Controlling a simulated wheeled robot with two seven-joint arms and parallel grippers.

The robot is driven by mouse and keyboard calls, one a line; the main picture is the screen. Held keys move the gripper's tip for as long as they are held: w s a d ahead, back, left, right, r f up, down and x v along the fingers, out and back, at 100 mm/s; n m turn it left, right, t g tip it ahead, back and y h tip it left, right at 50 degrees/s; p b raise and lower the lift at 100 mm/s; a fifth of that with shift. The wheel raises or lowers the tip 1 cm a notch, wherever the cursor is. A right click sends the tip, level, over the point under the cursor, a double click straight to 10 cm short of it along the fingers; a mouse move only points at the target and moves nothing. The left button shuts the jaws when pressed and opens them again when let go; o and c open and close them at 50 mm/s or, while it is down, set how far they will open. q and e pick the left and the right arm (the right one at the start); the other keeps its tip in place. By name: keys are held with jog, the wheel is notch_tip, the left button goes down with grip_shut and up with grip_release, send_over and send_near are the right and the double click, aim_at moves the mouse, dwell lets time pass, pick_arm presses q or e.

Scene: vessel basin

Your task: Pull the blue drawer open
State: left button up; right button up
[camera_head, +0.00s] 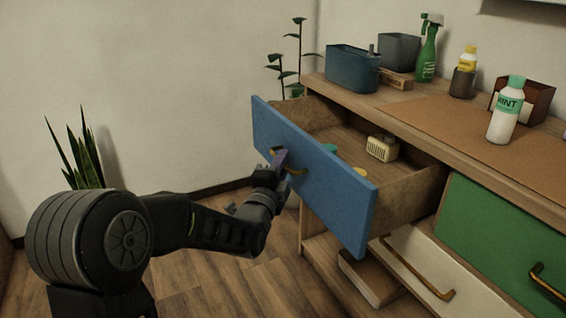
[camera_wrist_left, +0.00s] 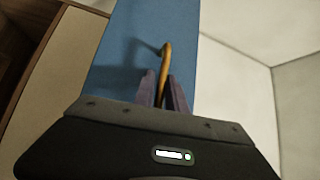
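The blue drawer (camera_head: 325,187) stands pulled far out of the wooden cabinet, and its inside shows. A cream box-like item (camera_head: 382,148) and small yellow and teal things lie in it. Its brass handle (camera_head: 292,168) is on the blue front. My left gripper (camera_head: 280,160) is at the handle. In the left wrist view its two purple fingers (camera_wrist_left: 164,92) stand on either side of the handle (camera_wrist_left: 165,60), close together around it, with the blue front (camera_wrist_left: 130,50) behind. My right gripper is in neither view.
A green drawer (camera_head: 500,240) and a cream drawer (camera_head: 425,275) are at the right and below. The cabinet top (camera_head: 440,125) holds a blue bin (camera_head: 353,70), a green spray bottle (camera_head: 428,50) and a mint bottle (camera_head: 507,110). Plants stand by the wall. The floor left of the drawer is clear.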

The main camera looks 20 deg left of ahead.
pick_arm(q)
jog(key=shift+s, duration=0.1)
jog(key=shift+s, duration=0.25)
jog(key=s, duration=0.2)
jog(key=s+p, duration=0.1)
jog(key=s, duration=0.1)
jog(key=s+f, duration=0.1)
jog(key=s, duration=0.2)
jog(key=shift+d+p, duration=0.3)
jog(key=shift+d, duration=0.1)
